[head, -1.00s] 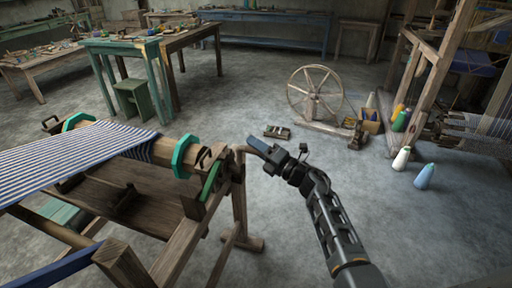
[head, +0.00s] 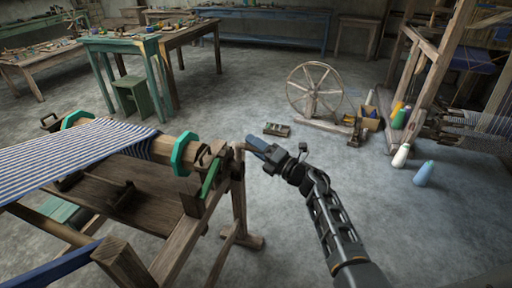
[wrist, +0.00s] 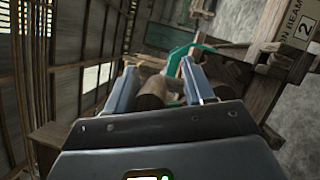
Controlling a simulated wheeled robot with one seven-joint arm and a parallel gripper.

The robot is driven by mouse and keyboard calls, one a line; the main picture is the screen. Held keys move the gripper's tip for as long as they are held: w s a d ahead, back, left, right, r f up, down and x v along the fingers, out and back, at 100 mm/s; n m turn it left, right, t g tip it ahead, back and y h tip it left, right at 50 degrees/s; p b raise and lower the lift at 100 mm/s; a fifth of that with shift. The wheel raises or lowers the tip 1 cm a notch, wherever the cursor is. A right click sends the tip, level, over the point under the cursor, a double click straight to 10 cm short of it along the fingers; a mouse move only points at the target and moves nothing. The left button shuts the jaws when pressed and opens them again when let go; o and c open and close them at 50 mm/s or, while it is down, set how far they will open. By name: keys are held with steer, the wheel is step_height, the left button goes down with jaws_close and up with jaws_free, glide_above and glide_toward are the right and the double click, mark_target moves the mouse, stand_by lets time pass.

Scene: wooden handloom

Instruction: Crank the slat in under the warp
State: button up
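The striped blue-and-white warp (head: 80,150) runs onto a wooden beam (head: 165,146) with teal flanges (head: 185,154) on the left. I cannot make out the slat apart from the warp. A wooden crank (head: 238,148) sits at the beam's right end, partly behind the post. My gripper (head: 250,145) is right at the crank's outer end. In the wrist view its two blue fingers (wrist: 160,82) stand apart, with a round wooden piece (wrist: 152,93), apparently the crank grip, between them. A gap shows beside the right finger; contact with the left one is unclear.
A green lever (head: 211,177) stands beside the beam end. The loom's post (head: 239,205) and foot are just left of my arm. A spinning wheel (head: 314,90), small box (head: 277,129) and yarn cones (head: 401,155) are on the floor.

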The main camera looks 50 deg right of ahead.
steer(key=s+f+b, duration=0.1)
steer(key=s, duration=0.6)
steer(key=shift+s+f, duration=0.15)
steer(key=shift+s, duration=0.2)
steer(key=s+a+r+m+g, duration=0.2)
steer(key=s+a+r+m, duration=0.2)
steer(key=s+a+m, duration=0.7)
steer(key=s+a+r+m+g, duration=0.3)
steer(key=s+a+m, duration=0.8)
steer(key=s+a, duration=0.7)
steer(key=v, duration=0.3)
steer(key=shift+a, duration=0.15)
steer(key=shift+r, duration=0.1)
steer(key=shift+c, duration=0.5)
